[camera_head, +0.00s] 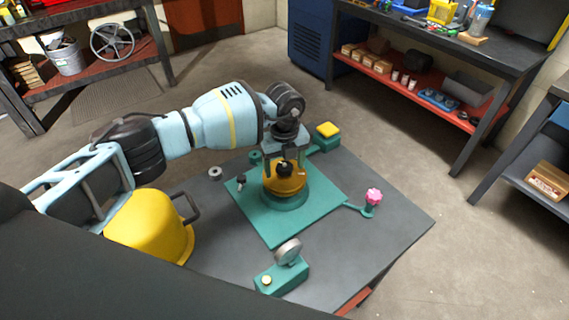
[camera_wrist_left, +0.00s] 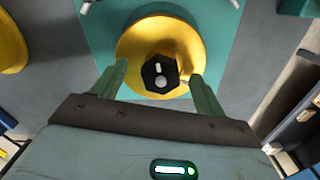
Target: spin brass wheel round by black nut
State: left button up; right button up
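The brass wheel (camera_head: 272,188) sits on a round teal base on a teal plate (camera_head: 263,222) on the dark table. The black nut (camera_head: 284,169) stands at the wheel's centre. In the left wrist view the black nut (camera_wrist_left: 160,76) has a pale mark on top, and the brass wheel (camera_wrist_left: 135,45) spreads round it. My left gripper (camera_head: 284,174) points down over the wheel. Its two green fingers stand on either side of the nut, with gaps showing between fingers and nut in the left wrist view (camera_wrist_left: 159,72). My right gripper is not in view.
A yellow container (camera_head: 150,228) with a dark handle stands left of the plate. A teal box with a grey disc (camera_head: 288,252) is in front. A pink knob (camera_head: 373,197) is at right. A yellow-topped teal box (camera_head: 328,130) is behind. The table's right corner is clear.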

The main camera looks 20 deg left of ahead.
pick_arm(q)
jog(key=shift+r, duration=3.95)
jog(key=shift+d, duration=0.1)
